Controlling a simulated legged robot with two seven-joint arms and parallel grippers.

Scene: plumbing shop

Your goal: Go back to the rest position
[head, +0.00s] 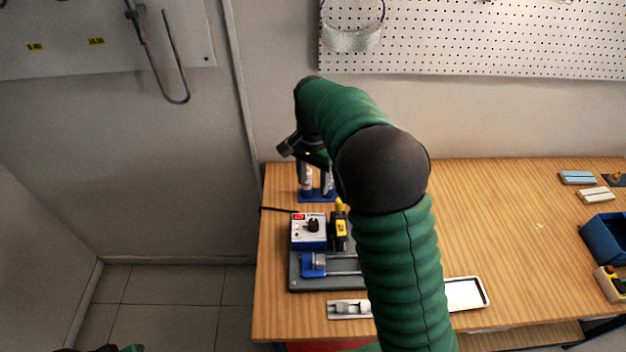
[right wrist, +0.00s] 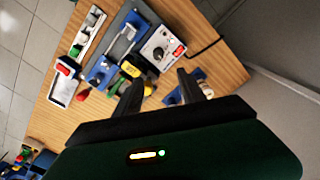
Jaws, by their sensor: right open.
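My right arm rises across the middle of the head view and bends down at the left over the workbench (head: 520,220). My right gripper (head: 316,180) is above the back left of the bench, by a small blue stand (head: 317,195) with pale cylindrical parts. In the right wrist view its fingers (right wrist: 160,78) are spread apart with nothing held between them. The stand (right wrist: 172,97) shows partly behind one finger. My left gripper is not in view; only a sliver of dark and green, perhaps my left arm, shows at the bottom left of the head view.
A machine with a white control box (head: 309,231) and blue clamp (head: 312,265) stands below the gripper. A white tray (head: 468,293) lies at the front, partly behind my arm. A blue bin (head: 605,238) is at right. The bench's middle right is clear.

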